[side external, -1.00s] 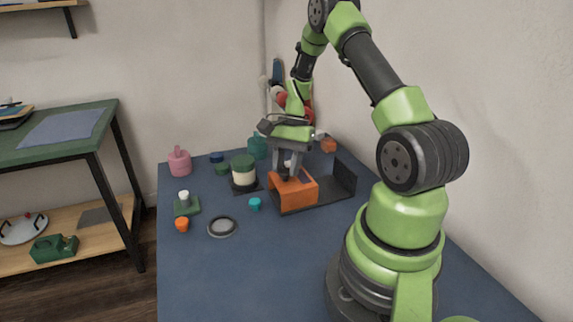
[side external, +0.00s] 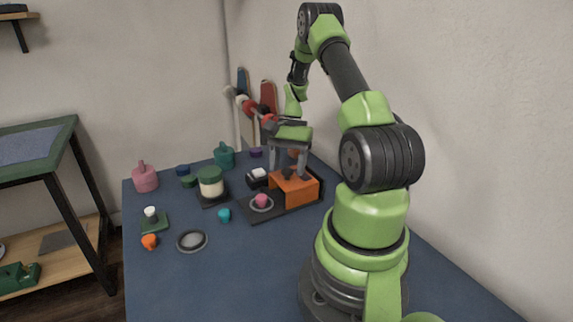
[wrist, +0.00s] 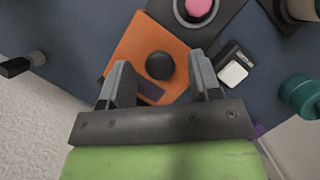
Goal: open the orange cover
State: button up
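The orange cover (side external: 298,191) sits at the right part of a dark base (side external: 284,208). It has a black knob on top, which shows in the wrist view (wrist: 160,66). A pink button (side external: 261,200) in a grey ring lies uncovered on the left part of the base; it also shows in the wrist view (wrist: 199,7). My gripper (side external: 288,170) is just above the cover, pointing down. In the wrist view its fingers (wrist: 158,64) are wide apart on either side of the knob, with gaps between them and it.
A black block with a white top (side external: 257,176) stands behind the base. A green-lidded cream jar (side external: 210,184), a teal piece (side external: 224,215) and a grey ring (side external: 192,240) lie to the left. A wall stands close behind on the right. The front of the blue table is clear.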

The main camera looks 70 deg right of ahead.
jog(key=v, duration=1)
jog(key=shift+f, duration=0.1)
dwell(0.3)
jog(key=w+a+r+n+t+h, duration=0.1)
jog(key=w+a+r+n+h, duration=0.15)
jog(key=a+r, duration=0.45)
jog(key=w+a+r+n+t+h, duration=0.1)
jog(key=w+a+r+n, duration=0.3)
jog(key=a, duration=0.5)
jog(key=s+a+r+n+t, duration=0.1)
jog(key=s+a+n+t, duration=0.1)
jog(key=s+a, duration=0.3)
jog(key=s+a+r+n+t+y, duration=0.1)
jog(key=s+a+r+n+t, duration=0.1)
jog(key=s+a+n, duration=0.3)
jog(key=a+t, duration=0.1)
jog(key=a, duration=0.3)
jog(key=shift+s+a+r, duration=0.2)
jog(key=shift+a+r, duration=0.05)
jog(key=shift+a, duration=0.1)
